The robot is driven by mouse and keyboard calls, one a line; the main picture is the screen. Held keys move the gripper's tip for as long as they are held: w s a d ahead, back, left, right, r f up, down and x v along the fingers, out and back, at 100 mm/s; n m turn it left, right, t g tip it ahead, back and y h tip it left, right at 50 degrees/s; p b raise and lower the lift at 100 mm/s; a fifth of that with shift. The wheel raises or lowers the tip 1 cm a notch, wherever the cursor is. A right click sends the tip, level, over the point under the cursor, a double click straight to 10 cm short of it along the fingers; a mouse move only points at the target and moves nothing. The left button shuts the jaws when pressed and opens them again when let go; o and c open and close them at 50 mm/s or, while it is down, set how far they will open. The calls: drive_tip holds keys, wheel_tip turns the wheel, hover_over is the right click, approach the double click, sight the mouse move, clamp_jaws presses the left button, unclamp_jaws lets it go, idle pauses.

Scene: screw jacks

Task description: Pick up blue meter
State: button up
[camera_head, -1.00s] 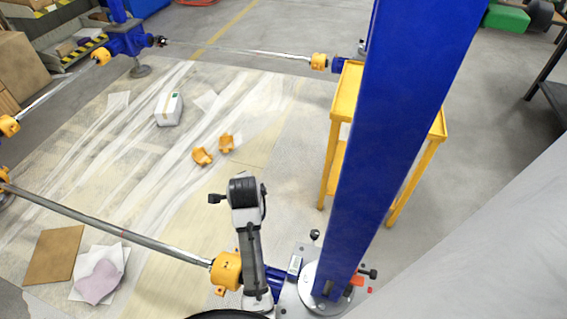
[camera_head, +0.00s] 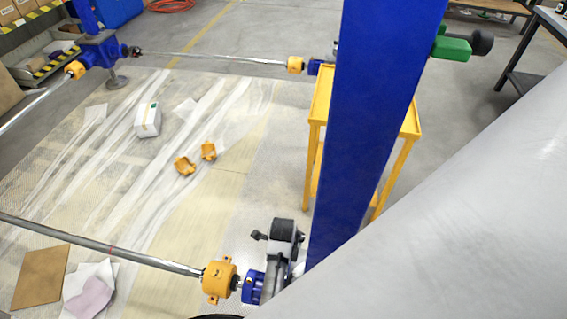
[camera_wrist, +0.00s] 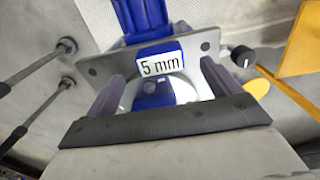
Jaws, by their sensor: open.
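A blue block with a white "5 mm" label (camera_wrist: 162,60), which looks like the blue meter, shows in the wrist view just beyond my fingers. It sits against a grey metal plate (camera_wrist: 205,46) with holes. A blue part with a bolt (camera_wrist: 152,92) lies just below the label, between the fingers. I cannot tell if it belongs to the same piece. My gripper (camera_wrist: 161,88) is open, one finger on each side, with nothing clearly held. In the head view the label is hidden behind my pale arm, near the foot of the blue column.
A tall blue column (camera_head: 366,120) stands close by, with a yellow frame table (camera_head: 318,110) behind it. A steel shaft with a yellow coupling (camera_head: 217,280) runs in from the left. A white box (camera_head: 147,121) and yellow cover pieces (camera_head: 185,166) lie on the floor sheeting.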

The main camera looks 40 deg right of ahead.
drive_tip(key=shift+s+d+f+p, duration=0.1)
drive_tip(key=shift+f+p, duration=0.25)
drive_tip(key=shift+f, duration=1)
drive_tip(key=shift+s+f+p, duration=0.1)
drive_tip(key=shift+f+p, duration=0.2)
drive_tip(key=shift+f, duration=1.05)
drive_tip(key=c, duration=1.3)
drive_tip(key=shift+o, duration=0.2)
drive_tip(key=shift+r, duration=0.1)
